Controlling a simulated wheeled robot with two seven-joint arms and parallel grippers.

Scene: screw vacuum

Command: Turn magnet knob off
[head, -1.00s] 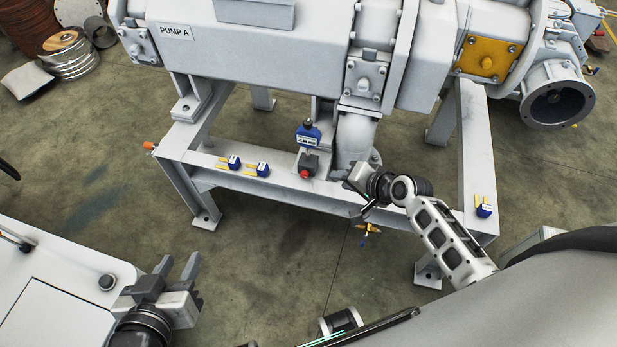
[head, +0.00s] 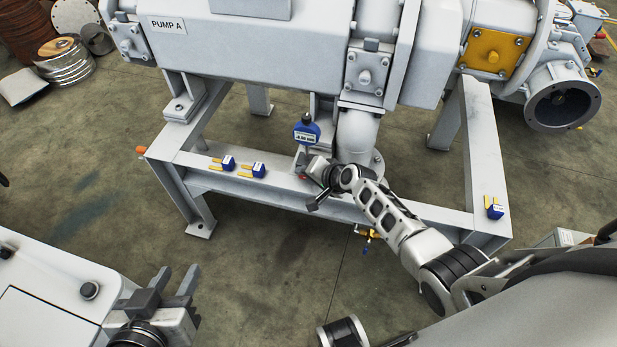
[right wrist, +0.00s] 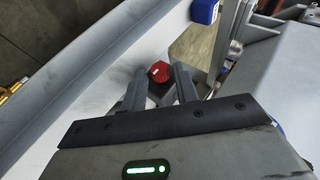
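The red magnet knob (right wrist: 160,72) shows in the right wrist view on the dark magnet base, above the frame's pale beam. In the head view only a small red bit of the knob (head: 303,178) shows beside my right gripper. My right gripper (head: 313,183) is at the magnet base and covers most of it. In the right wrist view its fingers (right wrist: 160,86) are apart, with the knob between and just beyond their tips. Contact cannot be told. A blue gauge (head: 306,132) stands above the base. My left gripper (head: 174,281) is open and empty at the lower left.
The grey frame (head: 225,182) carries pump A (head: 265,50) and a vertical pipe (head: 355,135) close to my right gripper. Blue blocks with yellow shims (head: 228,163) lie on the beam, and another (head: 494,208) at right.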

